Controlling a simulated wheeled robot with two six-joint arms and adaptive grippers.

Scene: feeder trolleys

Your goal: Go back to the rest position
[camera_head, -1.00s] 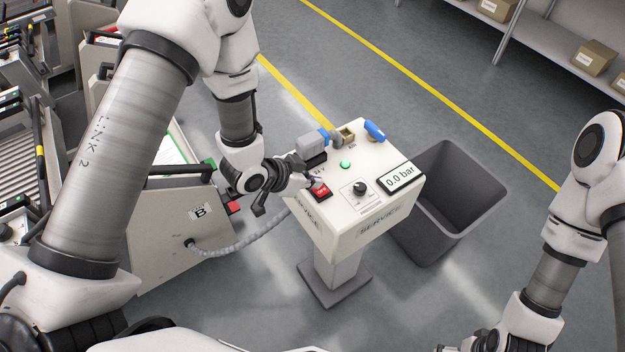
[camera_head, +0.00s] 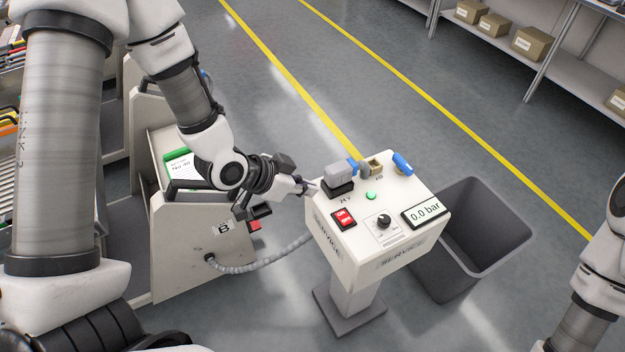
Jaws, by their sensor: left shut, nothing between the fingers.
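My left gripper (camera_head: 308,187) is shut and empty. Its tip is at the left edge of the white service box (camera_head: 340,240), close to the grey connector (camera_head: 339,175) on top; I cannot tell whether they touch. The box top carries a red switch (camera_head: 344,218), a lit green lamp (camera_head: 371,196), a black knob (camera_head: 384,221), a display (camera_head: 424,211) reading 0.0 bar and a blue-handled part (camera_head: 402,163). Part of my right arm shows at the right edge; its gripper is out of view.
A grey feeder trolley (camera_head: 185,262) marked B stands left of the box, with a grey hose (camera_head: 262,255) running toward the box. Shelves with cartons (camera_head: 535,42) are at the back right. Floor beyond is clear.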

